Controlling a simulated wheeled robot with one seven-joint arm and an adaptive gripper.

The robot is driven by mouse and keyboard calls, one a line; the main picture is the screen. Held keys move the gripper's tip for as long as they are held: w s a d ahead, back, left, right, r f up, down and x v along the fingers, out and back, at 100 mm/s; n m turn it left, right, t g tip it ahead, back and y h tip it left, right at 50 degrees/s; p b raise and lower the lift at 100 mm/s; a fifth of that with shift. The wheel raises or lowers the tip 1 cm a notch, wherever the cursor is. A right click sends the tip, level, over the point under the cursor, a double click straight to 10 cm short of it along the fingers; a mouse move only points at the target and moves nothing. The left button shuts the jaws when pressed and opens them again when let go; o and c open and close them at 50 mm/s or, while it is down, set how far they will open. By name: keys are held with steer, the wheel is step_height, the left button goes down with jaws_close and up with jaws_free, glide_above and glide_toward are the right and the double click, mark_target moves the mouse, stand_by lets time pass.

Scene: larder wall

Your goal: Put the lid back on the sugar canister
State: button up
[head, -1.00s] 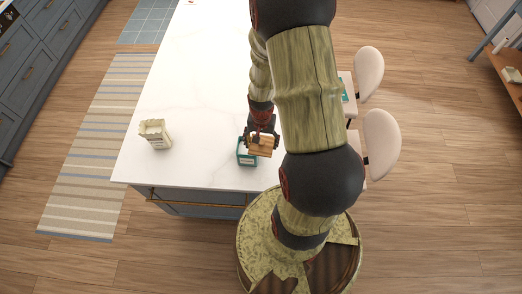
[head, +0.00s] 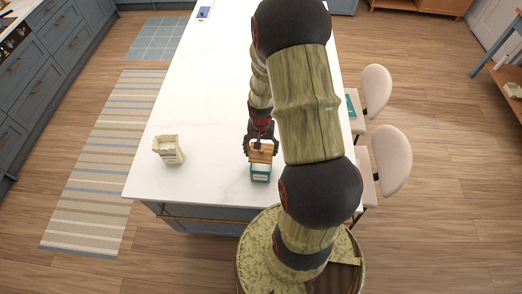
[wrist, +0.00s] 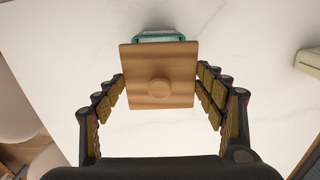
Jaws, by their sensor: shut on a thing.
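The lid (head: 263,152) is a square wooden plate with a round knob. In the wrist view the lid (wrist: 158,88) sits between the two fingers, which press on its left and right edges. My gripper (head: 261,142) is shut on it and holds it level over the counter. The canister (head: 260,173), teal with a pale label, stands upright near the counter's front edge. The lid overlaps its upper part in the head view. In the wrist view a strip of the canister (wrist: 160,36) shows past the lid's far edge; the rest is hidden. I cannot tell the height gap between them.
A cream container (head: 168,149) stands on the white counter (head: 205,100) to the left, and shows at the right of the wrist view. Two pale chairs (head: 391,160) stand along the right side. The counter between the cream container and the canister is clear.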

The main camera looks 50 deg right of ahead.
steer(key=shift+f+b, duration=2.25)
steer(key=shift+f, duration=0.55)
steer(key=shift+f+b, duration=0.6)
steer(key=shift+b, duration=0.05)
stand_by(0.4)
steer(key=o, duration=1.2)
steer(key=shift+o, duration=1.3)
steer(key=shift+r, duration=0.1)
steer(key=shift+s+r+p, duration=0.1)
steer(key=shift+r+p, duration=2.2)
steer(key=shift+r, duration=1.15)
steer(key=shift+c, duration=0.7)
steer(key=c, duration=1.5)
